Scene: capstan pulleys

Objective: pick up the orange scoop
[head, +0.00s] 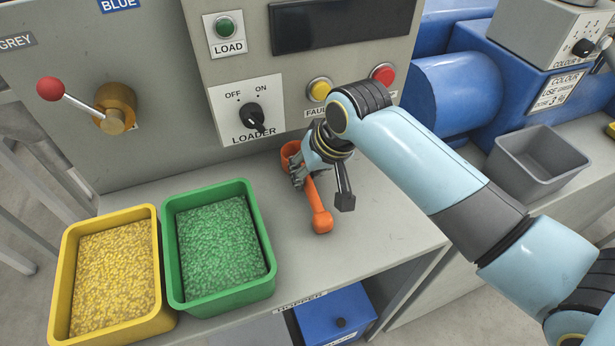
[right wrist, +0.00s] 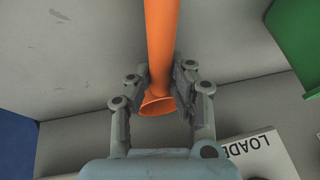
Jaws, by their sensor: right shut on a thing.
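The orange scoop (head: 319,213) is at the grey bench top, in front of the loader panel. Its round cup end is towards the panel and its handle end towards the front edge. My right gripper (head: 298,176) is shut on the scoop between these ends and hides part of it. In the right wrist view, the scoop (right wrist: 160,50) runs between the two fingers of the right gripper (right wrist: 158,88). I cannot tell whether the scoop is clear of the bench. My left gripper is not in view.
A green bin (head: 168,246) and a yellow bin (head: 57,300) of pellets stand left of the scoop. The loader panel (head: 283,118) with knob and buttons rises behind. An empty grey bin (head: 540,182) stands at the right. The bench front near the scoop is clear.

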